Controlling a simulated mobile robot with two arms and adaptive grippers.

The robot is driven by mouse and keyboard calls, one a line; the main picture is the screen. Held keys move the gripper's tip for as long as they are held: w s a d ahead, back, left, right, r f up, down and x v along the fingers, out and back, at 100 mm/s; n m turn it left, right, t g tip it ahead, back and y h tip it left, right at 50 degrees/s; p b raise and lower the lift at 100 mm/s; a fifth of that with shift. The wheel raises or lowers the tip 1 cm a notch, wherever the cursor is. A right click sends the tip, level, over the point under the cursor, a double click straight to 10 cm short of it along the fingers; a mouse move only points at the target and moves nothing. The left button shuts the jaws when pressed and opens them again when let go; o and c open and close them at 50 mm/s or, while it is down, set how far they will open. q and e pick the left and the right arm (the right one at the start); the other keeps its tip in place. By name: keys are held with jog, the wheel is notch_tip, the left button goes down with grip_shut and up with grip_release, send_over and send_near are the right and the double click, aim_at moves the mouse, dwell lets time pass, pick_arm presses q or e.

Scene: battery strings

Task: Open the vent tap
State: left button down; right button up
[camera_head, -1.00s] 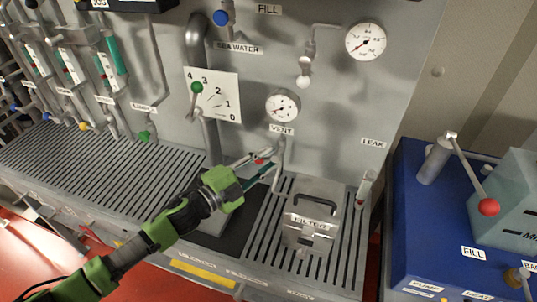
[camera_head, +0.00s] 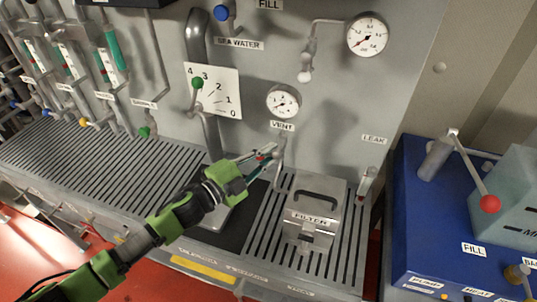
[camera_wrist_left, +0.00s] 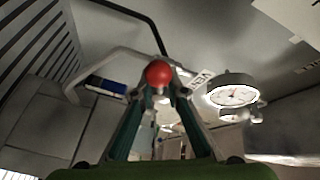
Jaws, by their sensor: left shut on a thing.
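The vent tap is on the grey panel under the VENT label (camera_head: 282,125), with a pipe (camera_head: 281,150) running down below the gauge. Its red ball knob (camera_wrist_left: 159,73) sits between my fingertips in the left wrist view. My left gripper (camera_head: 268,154) reaches in from the lower left and is shut on this knob. In the head view the fingers cover most of the knob, and the tap's lever is hard to make out. My right gripper is in no view.
A metal filter box (camera_head: 322,203) stands on the slatted grate just right of my gripper. A round gauge (camera_head: 283,101) is above the tap. The leak tap (camera_head: 367,182) is to the right. A blue pump unit (camera_head: 415,225) with a red-knobbed lever stands at far right.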

pick_arm(q)
jog(key=shift+s+d+f, duration=0.15)
jog(key=shift+d+f+n+h+b, duration=0.1)
jog(key=shift+f+n+h+b, duration=0.2)
jog(key=shift+n+b, duration=0.5)
jog(key=shift+s+d+f+n+t+y+b, duration=0.1)
jog(key=shift+d+n+t+y+b, duration=0.25)
jog(key=shift+n+t+b, duration=1.35)
jog(key=shift+s+d+f+n+t+y+b, duration=0.2)
jog(key=shift+n+t+b, duration=0.55)
jog(key=shift+n+b, duration=1.7)
jog(key=shift+w+d+r+n+t+y+b, duration=0.1)
jog(key=shift+d+n+t+y+b, duration=0.3)
jog(key=shift+n+t+b, duration=1.7)
jog(key=shift+a+r+n+g+p, duration=0.1)
jog(key=shift+n+g+p, duration=0.55)
jog(key=shift+n+p, duration=0.5)
jog(key=c, duration=2.3)
grip_release()
jog(key=shift+o, duration=0.6)
jog(key=shift+s, duration=0.1)
